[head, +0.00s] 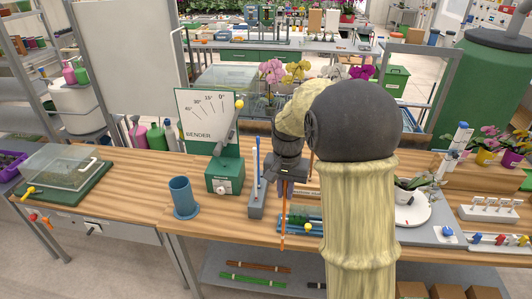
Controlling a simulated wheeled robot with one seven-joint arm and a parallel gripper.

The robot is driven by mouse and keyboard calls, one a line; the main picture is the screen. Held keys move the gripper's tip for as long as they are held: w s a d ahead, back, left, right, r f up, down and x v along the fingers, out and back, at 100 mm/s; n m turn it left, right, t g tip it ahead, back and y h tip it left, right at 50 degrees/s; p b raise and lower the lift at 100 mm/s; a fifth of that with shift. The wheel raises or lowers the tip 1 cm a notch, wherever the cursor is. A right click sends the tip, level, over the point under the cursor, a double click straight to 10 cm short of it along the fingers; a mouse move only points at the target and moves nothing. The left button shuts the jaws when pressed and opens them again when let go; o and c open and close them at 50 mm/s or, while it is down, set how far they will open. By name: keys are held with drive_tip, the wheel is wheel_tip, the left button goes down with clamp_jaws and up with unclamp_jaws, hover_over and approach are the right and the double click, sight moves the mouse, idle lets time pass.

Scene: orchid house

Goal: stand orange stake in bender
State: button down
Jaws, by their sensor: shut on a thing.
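The bender (224,175) is a green stand on the bench, left of my gripper, with a white angle board marked BENDER (207,118) and a lever tipped with a yellow knob. My gripper (286,203) is to the right of the bender and is shut on the orange stake (282,236). The stake hangs below the jaws, roughly upright, apart from the bender. My gripper and arm hide its upper part.
A blue cup (184,198) stands left of the bender. A grey block with an upright blue stake (256,190) stands between the bender and my gripper. A glass-covered green tray (65,176) is far left. A potted orchid on a white turntable (408,212) is right.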

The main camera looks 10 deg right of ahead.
wheel_tip(320, 180, down, 30)
drive_tip(key=s+n+b, duration=0.1)
drive_tip(key=s+n, duration=0.1)
drive_tip(key=n, duration=0.3)
drive_tip(key=shift+s+f, duration=0.25)
